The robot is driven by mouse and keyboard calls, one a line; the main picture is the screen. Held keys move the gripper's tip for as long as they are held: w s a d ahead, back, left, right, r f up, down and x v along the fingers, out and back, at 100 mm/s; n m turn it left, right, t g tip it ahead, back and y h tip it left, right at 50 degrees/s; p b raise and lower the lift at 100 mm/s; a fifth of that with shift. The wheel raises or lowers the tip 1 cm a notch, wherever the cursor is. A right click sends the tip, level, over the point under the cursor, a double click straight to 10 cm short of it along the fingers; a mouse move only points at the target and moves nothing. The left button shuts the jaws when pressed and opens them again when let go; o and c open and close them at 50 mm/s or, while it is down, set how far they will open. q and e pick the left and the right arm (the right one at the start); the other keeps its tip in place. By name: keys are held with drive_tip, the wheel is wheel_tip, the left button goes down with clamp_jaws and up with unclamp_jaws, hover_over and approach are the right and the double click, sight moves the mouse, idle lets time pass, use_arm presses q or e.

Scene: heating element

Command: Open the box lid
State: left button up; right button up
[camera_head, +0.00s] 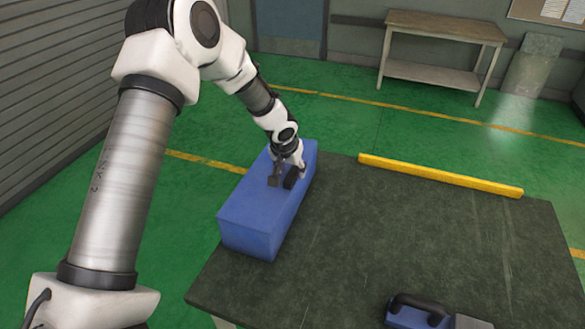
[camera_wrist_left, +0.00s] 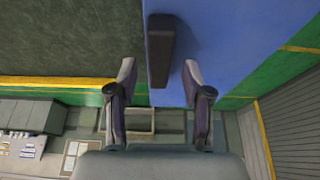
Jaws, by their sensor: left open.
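The blue box (camera_head: 248,232) stands at the left edge of the dark table, with its long side running away from me. Its top looks closed. In the left wrist view the blue lid (camera_wrist_left: 230,40) carries a dark bar-shaped handle (camera_wrist_left: 160,50). My left gripper (camera_head: 283,178) is over the far part of the box top. In the left wrist view its two fingers (camera_wrist_left: 158,85) are open and apart, with the handle lined up between and just beyond them. I cannot tell whether the fingers touch the lid. My right gripper is not in view.
The dark table (camera_head: 400,245) is mostly clear. A yellow bar (camera_head: 440,175) lies along its far edge. A blue item with a black handle (camera_head: 415,312) is at the near edge. A workbench (camera_head: 440,30) stands at the back.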

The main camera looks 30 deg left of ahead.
use_arm(q)
drive_tip(key=shift+w+f, duration=0.3)
drive_tip(key=shift+f, duration=0.3)
drive_tip(key=shift+s+r, duration=0.1)
clamp_jaws()
drive_tip(key=shift+a+r, duration=0.1)
